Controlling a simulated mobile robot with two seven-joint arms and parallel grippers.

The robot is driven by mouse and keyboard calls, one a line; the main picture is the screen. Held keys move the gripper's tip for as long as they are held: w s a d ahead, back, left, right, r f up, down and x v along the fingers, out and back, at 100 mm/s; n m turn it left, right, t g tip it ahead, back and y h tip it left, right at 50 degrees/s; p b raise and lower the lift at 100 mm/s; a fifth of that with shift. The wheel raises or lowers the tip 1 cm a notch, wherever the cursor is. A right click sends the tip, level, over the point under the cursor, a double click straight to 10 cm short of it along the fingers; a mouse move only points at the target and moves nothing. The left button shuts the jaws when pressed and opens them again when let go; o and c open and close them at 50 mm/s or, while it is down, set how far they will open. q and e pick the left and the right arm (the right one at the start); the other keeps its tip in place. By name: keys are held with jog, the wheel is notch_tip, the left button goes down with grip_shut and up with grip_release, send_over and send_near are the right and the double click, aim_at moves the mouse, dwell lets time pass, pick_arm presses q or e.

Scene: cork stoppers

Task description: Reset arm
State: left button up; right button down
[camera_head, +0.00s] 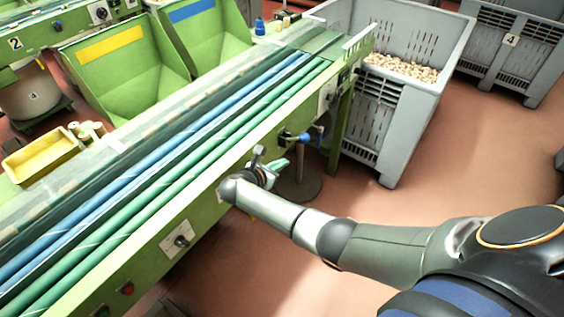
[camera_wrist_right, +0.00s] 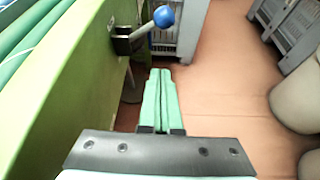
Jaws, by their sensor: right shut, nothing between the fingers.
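My right arm reaches in from the lower right in the head view. Its gripper (camera_head: 279,165) is beside the front side of the green conveyor machine (camera_head: 215,208), near a blue-knobbed lever (camera_head: 303,138). In the right wrist view the two green fingers of the right gripper (camera_wrist_right: 160,72) lie together, shut, with nothing between them. The lever's blue knob (camera_wrist_right: 164,17) is ahead of the fingertips and slightly left, apart from them in the picture. My left gripper is not in view.
A grey slatted crate (camera_head: 378,128) holding corks (camera_head: 402,68) stands behind the machine's right end. A yellow tray (camera_head: 41,158) sits on the machine's far left side. Green hoppers (camera_head: 125,75) line the back. Open reddish floor (camera_head: 440,180) lies right of the machine.

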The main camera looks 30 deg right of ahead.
jog(key=s+a+f+m+y, duration=0.85)
jog(key=s+a+f, duration=0.25)
jog(key=s+f, duration=0.45)
jog(key=s+a+r+m+t+y, duration=0.4)
jog(key=s+r+m, duration=0.3)
jog(key=s+m, duration=0.4)
jog(key=shift+s+r+y, duration=0.15)
jog(key=shift+s+y, duration=0.2)
jog(key=shift+y, duration=0.4)
jog(key=shift+d+m, duration=0.15)
jog(key=shift+m, duration=0.1)
